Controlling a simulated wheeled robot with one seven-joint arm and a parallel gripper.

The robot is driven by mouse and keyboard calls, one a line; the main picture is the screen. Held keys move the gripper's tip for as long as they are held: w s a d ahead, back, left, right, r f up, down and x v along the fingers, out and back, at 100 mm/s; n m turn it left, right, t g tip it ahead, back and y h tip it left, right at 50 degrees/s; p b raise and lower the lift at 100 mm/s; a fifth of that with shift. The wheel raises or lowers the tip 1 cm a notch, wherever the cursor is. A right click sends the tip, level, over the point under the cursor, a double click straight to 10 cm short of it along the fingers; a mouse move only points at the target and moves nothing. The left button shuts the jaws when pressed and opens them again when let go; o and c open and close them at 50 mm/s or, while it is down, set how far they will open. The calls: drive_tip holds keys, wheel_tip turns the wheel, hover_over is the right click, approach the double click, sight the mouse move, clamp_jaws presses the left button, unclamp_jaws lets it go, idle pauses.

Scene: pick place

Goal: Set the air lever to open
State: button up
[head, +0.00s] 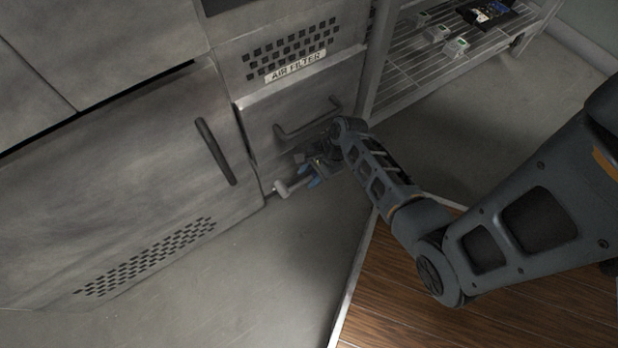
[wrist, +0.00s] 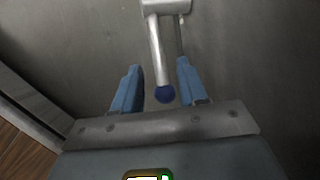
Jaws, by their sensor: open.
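The air lever (wrist: 159,45) is a pale metal rod with a dark blue ball tip (wrist: 165,94) in the wrist view. It extends from a light grey mount (wrist: 166,5) at the top. My gripper (wrist: 160,66) is open, with one blue finger on each side of the rod. Gaps show between the rod and both fingers, and the ball lies near the palm. In the head view, the lever's pale mount (head: 281,189) shows low by the cabinet front, just left of my gripper (head: 309,180). My gripper partly hides the lever there.
A drawer front with a bar handle (head: 308,121) is just above my gripper, under the AIR FILTER label (head: 296,66). A cabinet door with a dark handle (head: 215,151) stands to the left. A wire shelf (head: 405,75) is at upper right. The grey floor (head: 260,280) below is clear.

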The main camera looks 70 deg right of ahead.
drive_tip(key=shift+w+a+f, duration=0.1)
drive_tip(key=shift+w+f, duration=0.1)
drive_tip(key=shift+f, duration=0.3)
clamp_jaws()
idle(0.4)
